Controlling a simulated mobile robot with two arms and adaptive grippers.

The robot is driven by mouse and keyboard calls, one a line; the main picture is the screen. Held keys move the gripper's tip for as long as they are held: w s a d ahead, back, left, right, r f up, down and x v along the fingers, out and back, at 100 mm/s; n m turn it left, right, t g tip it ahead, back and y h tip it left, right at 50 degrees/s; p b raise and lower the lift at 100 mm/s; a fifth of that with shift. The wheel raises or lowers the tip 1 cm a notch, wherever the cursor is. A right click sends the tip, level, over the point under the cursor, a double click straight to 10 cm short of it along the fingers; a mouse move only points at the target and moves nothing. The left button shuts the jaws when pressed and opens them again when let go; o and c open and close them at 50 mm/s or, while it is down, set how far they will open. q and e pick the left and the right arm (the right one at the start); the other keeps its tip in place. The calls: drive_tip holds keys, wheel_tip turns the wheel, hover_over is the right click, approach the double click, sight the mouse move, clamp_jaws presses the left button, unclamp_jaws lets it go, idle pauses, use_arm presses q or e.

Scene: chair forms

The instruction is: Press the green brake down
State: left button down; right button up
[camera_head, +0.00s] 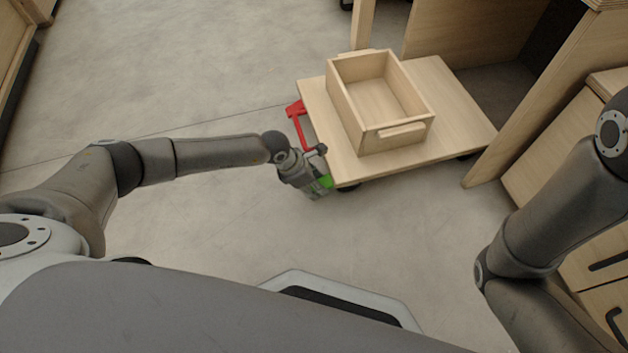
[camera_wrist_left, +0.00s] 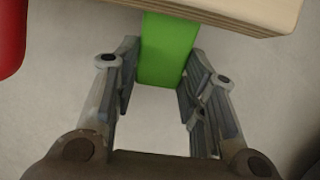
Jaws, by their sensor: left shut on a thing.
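The green brake (camera_head: 326,181) sticks out from under the near left corner of a wooden platform cart (camera_head: 455,110). In the left wrist view the green brake (camera_wrist_left: 167,50) lies between the two fingers of my left gripper (camera_wrist_left: 160,85), below the platform edge (camera_wrist_left: 235,12). My left gripper (camera_head: 318,190) is shut on the brake, with a finger on each side. Part of the brake is hidden by the gripper in the head view. My right arm is at the right of the head view, but its gripper is out of view.
A red handle or bar (camera_head: 298,122) is at the cart's left end, close to my left wrist. An open wooden box (camera_head: 345,105) sits on the platform. Wooden furniture with dark handles (camera_head: 608,262) stands at the right. The floor (camera_head: 200,100) to the left is clear.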

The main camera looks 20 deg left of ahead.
idle(0.3)
use_arm(q)
drive_tip(key=c, duration=0.9)
unclamp_jaws()
drive_tip(key=shift+r, duration=0.1)
drive_tip(key=v, duration=1.1)
drive_tip(key=shift+s+a+r, duration=0.2)
drive_tip(key=shift+s+r, duration=0.05)
